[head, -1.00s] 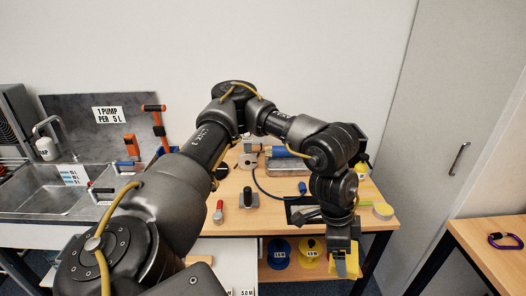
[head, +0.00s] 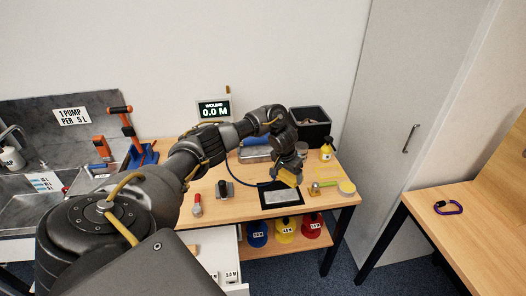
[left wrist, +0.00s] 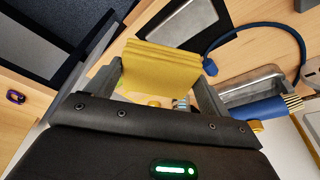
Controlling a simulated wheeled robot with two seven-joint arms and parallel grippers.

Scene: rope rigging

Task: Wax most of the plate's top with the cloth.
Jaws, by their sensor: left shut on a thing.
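The plate is a flat grey rectangle (head: 282,197) on a black mat (head: 265,205) near the front right of the wooden table. My left gripper (head: 289,170) is shut on the folded yellow cloth (head: 290,178), at the plate's far right side. The cloth also shows between the fingers in the left wrist view (left wrist: 160,68). It hangs over or close above the plate's far edge; I cannot tell whether it touches. My right gripper is not in view.
An open drawer (head: 225,250) juts out below.

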